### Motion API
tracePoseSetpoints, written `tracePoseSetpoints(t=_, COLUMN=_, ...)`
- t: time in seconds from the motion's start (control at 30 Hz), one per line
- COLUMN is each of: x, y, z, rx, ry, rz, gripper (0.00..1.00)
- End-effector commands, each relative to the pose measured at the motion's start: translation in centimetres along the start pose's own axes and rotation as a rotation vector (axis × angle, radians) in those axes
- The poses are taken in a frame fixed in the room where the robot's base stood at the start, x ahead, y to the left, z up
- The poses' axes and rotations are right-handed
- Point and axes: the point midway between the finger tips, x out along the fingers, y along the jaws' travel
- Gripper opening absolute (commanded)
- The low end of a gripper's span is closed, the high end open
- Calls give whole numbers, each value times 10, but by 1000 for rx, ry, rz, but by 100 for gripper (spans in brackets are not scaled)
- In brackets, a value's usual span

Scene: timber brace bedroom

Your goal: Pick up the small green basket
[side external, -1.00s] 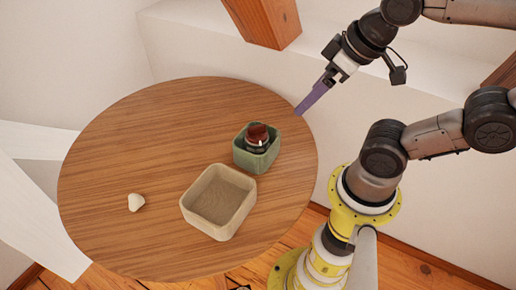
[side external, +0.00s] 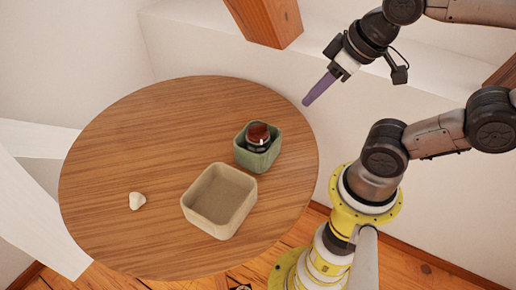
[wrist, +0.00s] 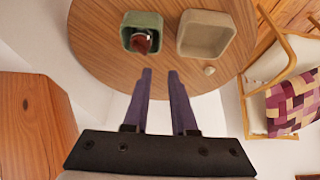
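The small green basket (side external: 244,156) stands upright on the round wooden table, near the table's right side. A dark jar with a red-brown top (side external: 258,137) sits inside it. In the wrist view the green basket (wrist: 130,21) is beyond my fingertips, a little left of centre, with the jar (wrist: 142,41) in it. My gripper (side external: 308,102) is above and off the table's upper right edge, apart from the basket. In the wrist view its two purple fingers (wrist: 161,72) are spread with nothing between them.
A larger beige basket (side external: 219,201) stands close beside the green one and looks empty. A small pale stone-like object (side external: 137,201) lies farther left on the table (side external: 120,150). A wooden beam (side external: 265,20) rises behind the table. The table's left part is clear.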

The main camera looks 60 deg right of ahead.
Motion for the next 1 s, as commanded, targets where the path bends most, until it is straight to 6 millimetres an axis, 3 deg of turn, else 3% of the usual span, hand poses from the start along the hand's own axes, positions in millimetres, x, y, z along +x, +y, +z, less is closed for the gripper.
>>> tracePoseSetpoints(t=0.13, x=0, y=1, z=-12, rx=12, ry=52, rz=2, gripper=25)
tracePoseSetpoints(t=0.27, x=5, y=3, z=-36, rx=25, ry=146, rz=10, gripper=25)
tracePoseSetpoints(t=0.4, x=34, y=4, z=-65, rx=33, ry=189, rz=19, gripper=25)
tracePoseSetpoints(t=0.6, x=93, y=3, z=-86, rx=27, ry=169, rz=16, gripper=25)
tracePoseSetpoints(t=0.8, x=161, y=-2, z=-74, rx=13, ry=68, rz=3, gripper=25)
tracePoseSetpoints(t=1.0, x=198, y=-3, z=-44, rx=0, ry=-65, rz=0, gripper=25)
